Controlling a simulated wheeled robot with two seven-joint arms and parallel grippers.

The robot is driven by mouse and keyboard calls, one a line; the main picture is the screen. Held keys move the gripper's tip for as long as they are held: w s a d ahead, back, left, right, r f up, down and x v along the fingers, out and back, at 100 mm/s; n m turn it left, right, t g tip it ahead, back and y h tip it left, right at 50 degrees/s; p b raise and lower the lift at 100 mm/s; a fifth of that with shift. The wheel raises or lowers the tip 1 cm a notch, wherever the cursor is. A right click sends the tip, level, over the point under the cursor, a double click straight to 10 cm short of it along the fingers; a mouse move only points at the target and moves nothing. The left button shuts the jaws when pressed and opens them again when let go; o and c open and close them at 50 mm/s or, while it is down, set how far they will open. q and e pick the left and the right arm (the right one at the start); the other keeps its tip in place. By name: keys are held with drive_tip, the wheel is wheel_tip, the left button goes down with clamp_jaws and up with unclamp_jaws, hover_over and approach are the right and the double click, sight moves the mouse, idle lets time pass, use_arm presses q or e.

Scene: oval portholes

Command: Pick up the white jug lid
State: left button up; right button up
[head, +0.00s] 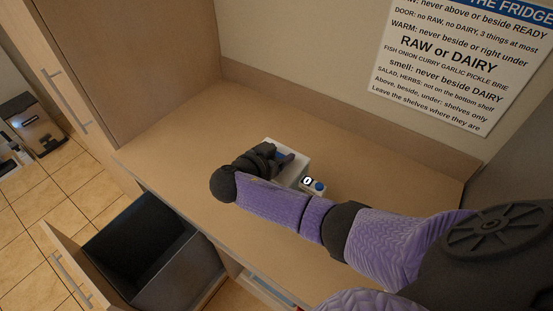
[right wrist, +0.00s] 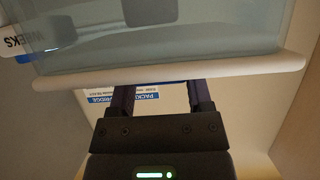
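In the head view my right gripper (head: 284,158) reaches down over a white-rimmed, box-like thing (head: 300,157) on the counter. The gripper and forearm hide much of it, and I cannot make out for sure which part is the white jug lid. In the right wrist view a grey, see-through body with a pale rim (right wrist: 170,78) crosses in front of the fingers of the right gripper (right wrist: 161,92). The fingers stand apart, with a gap between them. I cannot tell if they touch anything. My left gripper is not in view.
A small white item with a blue top (head: 319,187) stands beside the right forearm on the wooden counter (head: 190,130). The counter's left part is clear. A dark bin (head: 140,245) sits in a pulled-out drawer below. A sign (head: 455,65) hangs on the wall.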

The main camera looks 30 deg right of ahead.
drive_tip(key=c, duration=0.5)
